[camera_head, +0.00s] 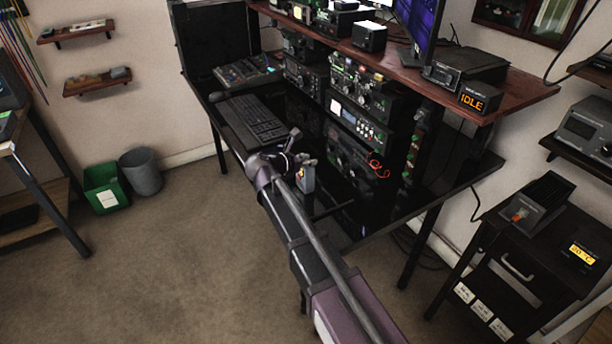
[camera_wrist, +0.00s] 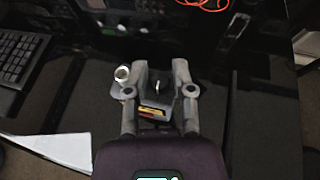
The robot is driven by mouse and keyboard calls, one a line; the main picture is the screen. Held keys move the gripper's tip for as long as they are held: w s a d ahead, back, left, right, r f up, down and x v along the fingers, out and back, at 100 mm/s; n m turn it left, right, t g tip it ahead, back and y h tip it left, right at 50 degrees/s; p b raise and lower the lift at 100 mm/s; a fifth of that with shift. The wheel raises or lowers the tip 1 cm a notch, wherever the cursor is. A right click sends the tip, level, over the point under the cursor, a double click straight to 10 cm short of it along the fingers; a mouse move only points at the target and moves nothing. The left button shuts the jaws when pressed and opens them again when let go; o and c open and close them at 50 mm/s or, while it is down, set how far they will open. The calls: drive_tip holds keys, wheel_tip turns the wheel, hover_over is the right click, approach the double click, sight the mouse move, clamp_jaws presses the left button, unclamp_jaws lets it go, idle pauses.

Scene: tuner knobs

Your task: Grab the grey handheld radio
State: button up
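The grey handheld radio (camera_head: 306,181) stands on the glossy black desk, with an orange-yellow patch on its front. In the wrist view the radio (camera_wrist: 155,88) shows between and beyond my fingers, with a silver knob at its upper left and a yellow-red label. My gripper (camera_head: 289,150) is just left of and above the radio in the head view. In the wrist view my gripper (camera_wrist: 157,75) has its two fingers spread apart. The left finger overlaps part of the radio, so the gap there is hard to judge. I see no clear grip on it.
A black keyboard (camera_head: 250,119) lies to the left on the desk. Stacked radio sets (camera_head: 357,128) with a red coiled cord (camera_head: 378,166) stand behind. A white sheet (camera_wrist: 62,150) shows at the wrist view's lower left. The desk's right part is mostly clear.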

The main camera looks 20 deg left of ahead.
drive_tip(key=shift+c, duration=0.2)
clamp_jaws()
drive_tip(key=shift+r, duration=0.2)
wheel_tip(320, 180, up, 3)
drive_tip(key=p, duration=0.3)
drive_tip(key=shift+f, duration=0.1)
drive_tip(key=s+r+p, duration=0.1)
drive_tip(key=s+p, duration=0.1)
drive_tip(key=s, duration=1.4)
drive_tip(key=shift+a+r, duration=0.4)
drive_tip(key=shift+a, duration=0.05)
